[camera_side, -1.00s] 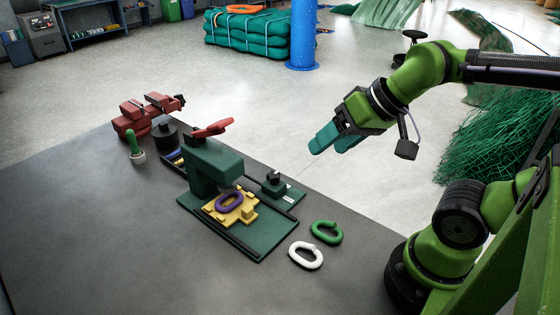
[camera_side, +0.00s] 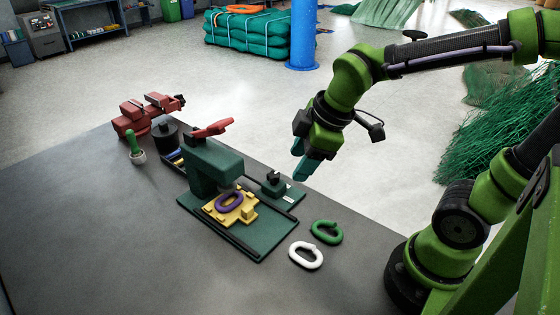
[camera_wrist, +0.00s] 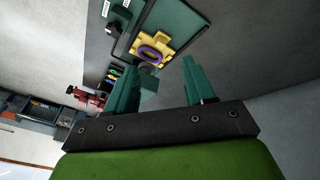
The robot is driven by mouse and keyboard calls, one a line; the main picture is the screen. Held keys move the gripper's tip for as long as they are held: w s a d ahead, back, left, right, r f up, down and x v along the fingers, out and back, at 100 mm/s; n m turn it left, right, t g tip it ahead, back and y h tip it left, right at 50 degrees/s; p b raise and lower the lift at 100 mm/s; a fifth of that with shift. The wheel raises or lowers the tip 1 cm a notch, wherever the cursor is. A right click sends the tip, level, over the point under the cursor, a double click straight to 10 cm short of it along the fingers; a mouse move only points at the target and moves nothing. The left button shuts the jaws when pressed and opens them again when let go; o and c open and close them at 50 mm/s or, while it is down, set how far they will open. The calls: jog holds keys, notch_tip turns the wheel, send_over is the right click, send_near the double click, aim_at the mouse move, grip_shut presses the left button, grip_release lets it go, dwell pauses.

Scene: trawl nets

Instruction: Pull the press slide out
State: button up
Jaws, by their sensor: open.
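The green press (camera_side: 213,168) stands on a dark green base plate (camera_side: 250,242) on the bench, with a red lever (camera_side: 212,129) on top. Its yellow slide (camera_side: 241,212) sits at the front under the press head, with a purple link (camera_side: 229,201) lying on it. The slide also shows in the wrist view (camera_wrist: 158,39), with the purple link on it. My gripper (camera_side: 303,171) is open and empty, pointing down in the air to the right of the press and apart from it. Its two teal fingers show in the wrist view (camera_wrist: 160,80).
A small black block on a green plate (camera_side: 275,182) is right of the press. A green link (camera_side: 327,232) and a white link (camera_side: 306,255) lie in front. A red vise (camera_side: 147,117), a black cylinder and a green-handled tool (camera_side: 134,145) stand behind. The left bench is clear.

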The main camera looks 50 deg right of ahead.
jog(key=w+a+f+n, duration=0.2)
jog(key=w+a+n, duration=0.15)
jog(key=n, duration=2.35)
send_near(247, 208)
jog(key=shift+h, duration=0.4)
jog(key=x, duration=0.8)
jog(key=shift+w+a+f, duration=0.1)
jog(key=shift+a+f, duration=0.1)
jog(key=shift+a, duration=0.15)
grip_shut()
